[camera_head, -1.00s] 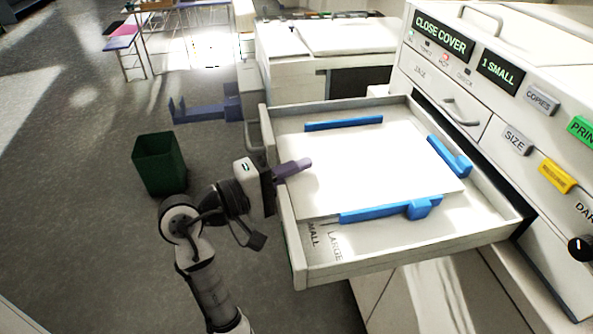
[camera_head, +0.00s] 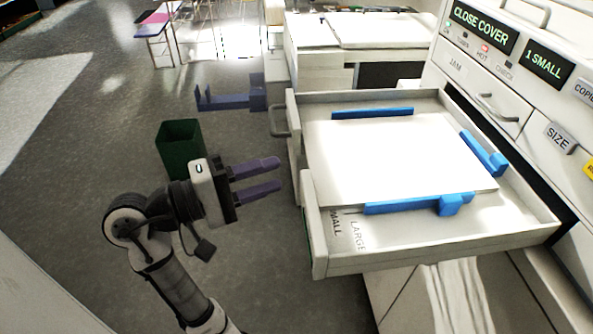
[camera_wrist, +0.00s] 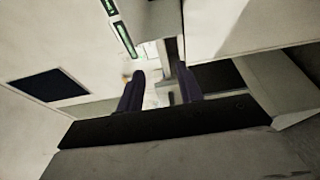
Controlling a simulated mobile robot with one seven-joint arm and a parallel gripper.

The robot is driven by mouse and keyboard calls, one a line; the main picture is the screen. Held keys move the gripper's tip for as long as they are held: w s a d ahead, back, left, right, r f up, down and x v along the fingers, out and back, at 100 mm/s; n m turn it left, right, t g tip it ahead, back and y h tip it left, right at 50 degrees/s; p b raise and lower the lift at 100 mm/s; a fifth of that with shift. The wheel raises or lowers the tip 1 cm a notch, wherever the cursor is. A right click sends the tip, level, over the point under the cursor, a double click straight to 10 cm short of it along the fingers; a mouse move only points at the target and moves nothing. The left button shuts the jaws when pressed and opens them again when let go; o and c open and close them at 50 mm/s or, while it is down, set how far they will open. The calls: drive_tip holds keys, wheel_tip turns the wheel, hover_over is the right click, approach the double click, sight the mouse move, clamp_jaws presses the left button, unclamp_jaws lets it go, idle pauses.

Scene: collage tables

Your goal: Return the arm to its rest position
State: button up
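My gripper (camera_head: 279,174) is in the head view, left of the open paper drawer (camera_head: 437,262). Its two purple fingers are apart with nothing between them, and they point right toward the drawer's left wall. A gap of floor shows between the fingertips and the drawer. In the wrist view the two dark fingers (camera_wrist: 160,85) are also apart, with a pale drawer or cabinet surface beyond. My arm reaches up from the bottom of the head view, bent at the elbow.
The drawer holds white paper (camera_head: 400,155) between blue guides (camera_head: 418,204). The copier front (camera_head: 490,75) with labels and buttons stands at right. A green bin (camera_head: 181,148) stands on the floor behind my gripper. Open floor (camera_head: 80,170) lies to the left.

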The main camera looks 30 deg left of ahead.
drive_tip(key=shift+v, duration=1.7)
